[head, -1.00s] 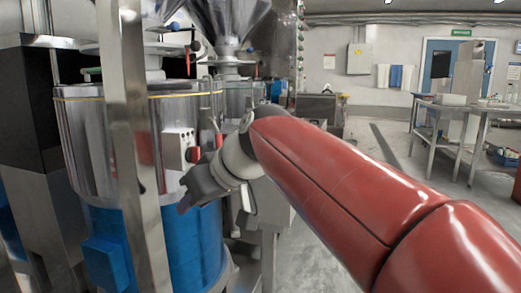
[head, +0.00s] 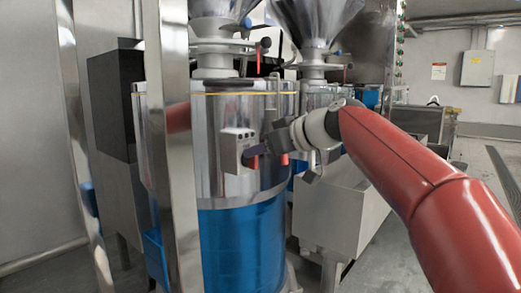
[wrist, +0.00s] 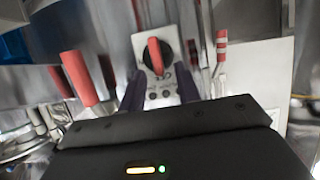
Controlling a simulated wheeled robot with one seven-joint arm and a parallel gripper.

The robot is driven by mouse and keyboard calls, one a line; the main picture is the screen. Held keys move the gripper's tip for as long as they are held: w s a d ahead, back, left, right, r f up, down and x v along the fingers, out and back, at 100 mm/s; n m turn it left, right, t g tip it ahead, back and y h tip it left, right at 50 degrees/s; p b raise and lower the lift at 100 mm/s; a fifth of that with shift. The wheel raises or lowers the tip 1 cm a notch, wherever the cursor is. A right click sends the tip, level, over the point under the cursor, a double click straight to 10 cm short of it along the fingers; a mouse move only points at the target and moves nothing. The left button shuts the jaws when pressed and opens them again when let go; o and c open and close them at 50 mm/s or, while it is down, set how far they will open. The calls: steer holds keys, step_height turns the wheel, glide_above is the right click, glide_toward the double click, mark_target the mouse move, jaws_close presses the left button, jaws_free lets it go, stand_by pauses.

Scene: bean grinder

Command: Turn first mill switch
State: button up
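The mill switch is a red knob on a pale plate. In the wrist view the red knob (wrist: 154,55) stands roughly upright, just beyond and between the fingertips of my gripper (wrist: 159,86). The two dark fingers are apart with a gap between them; I see no clear contact with the knob. In the head view the grey switch box (head: 234,148) sits on the front of the shiny mill drum (head: 212,125), which is blue below. My gripper (head: 257,151) reaches it from the right and partly hides the knob.
A red-handled lever (wrist: 83,78) stands close left of my fingers in the wrist view. A metal post (head: 172,140) rises in front of the drum. A second mill with a steel hopper (head: 315,25) stands behind. Open floor (head: 475,165) lies at the right.

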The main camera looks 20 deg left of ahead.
steer(key=shift+w+a+f, duration=0.1)
steer(key=shift+a+f, duration=0.05)
steer(key=shift+a, duration=0.15)
jaws_close()
steer(key=f+m+g+y+p, duration=0.1)
steer(key=m, duration=0.3)
steer(key=w+m+g+y+p, duration=0.1)
steer(key=m+g+y, duration=0.1)
steer(key=m, duration=0.3)
steer(key=w+d+f+m+g+y+p, duration=0.1)
steer(key=m+g+y, duration=0.1)
steer(key=m, duration=0.2)
steer(key=shift+w+f, duration=0.25)
steer(key=shift+f, duration=0.1)
stand_by(0.6)
steer(key=shift+m, duration=0.4)
